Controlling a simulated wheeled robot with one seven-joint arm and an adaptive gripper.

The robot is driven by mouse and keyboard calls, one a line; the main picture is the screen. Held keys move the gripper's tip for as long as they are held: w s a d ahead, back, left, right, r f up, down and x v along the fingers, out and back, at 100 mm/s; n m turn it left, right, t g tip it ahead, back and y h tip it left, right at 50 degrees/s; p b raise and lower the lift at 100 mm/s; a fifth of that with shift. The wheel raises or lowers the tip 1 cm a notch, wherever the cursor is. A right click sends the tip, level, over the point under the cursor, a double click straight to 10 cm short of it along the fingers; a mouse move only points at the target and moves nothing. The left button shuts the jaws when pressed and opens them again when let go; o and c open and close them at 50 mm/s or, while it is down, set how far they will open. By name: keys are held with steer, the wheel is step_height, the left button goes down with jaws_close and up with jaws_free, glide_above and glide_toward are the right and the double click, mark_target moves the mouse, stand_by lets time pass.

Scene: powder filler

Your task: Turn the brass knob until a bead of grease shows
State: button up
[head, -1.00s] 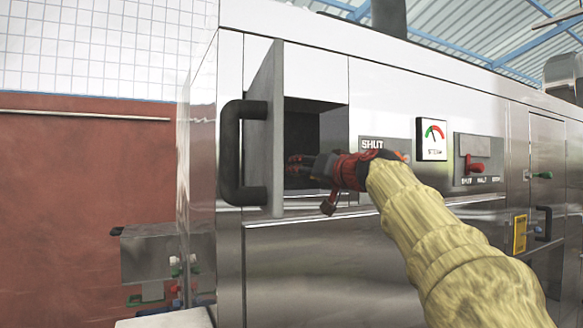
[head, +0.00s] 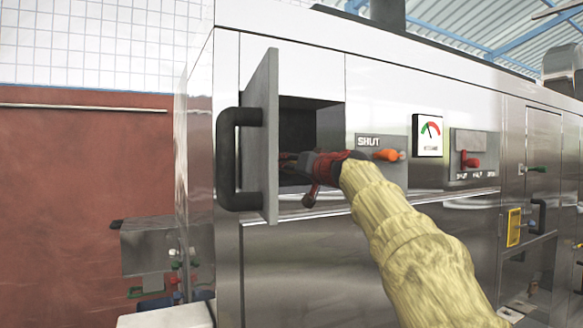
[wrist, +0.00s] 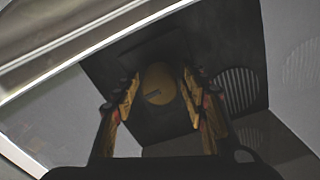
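The round brass knob (wrist: 158,83) shows in the wrist view on the dark back of a recess, with a slot-like mark on its face. My gripper (wrist: 160,90) is open, with one yellow-padded finger on each side of the knob in the picture. Gaps show between the pads and the knob; I cannot tell how far ahead of the fingertips the knob lies. In the head view my gripper (head: 290,162) reaches into the open compartment (head: 312,115), and the knob is hidden there. I see no grease bead.
The compartment's open door (head: 262,140) with a black handle (head: 228,160) stands just left of my gripper. To the right are an orange lever (head: 386,155) by a SHUT label, a gauge (head: 428,135) and a red switch (head: 470,160). Vent slots (wrist: 236,90) line the recess wall.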

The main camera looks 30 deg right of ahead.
steer(key=c, duration=0.9)
steer(key=m, duration=0.3)
steer(key=shift+m, duration=0.4)
steer(key=m+p, duration=0.1)
steer(key=m, duration=0.2)
steer(key=shift+m, duration=0.3)
steer(key=m+p, duration=0.2)
steer(key=m, duration=0.3)
steer(key=shift+w+f+m+p, duration=0.1)
steer(key=shift+m+p, duration=0.25)
steer(key=shift+m, duration=0.75)
steer(key=o, duration=1)
steer(key=shift+o, duration=0.8)
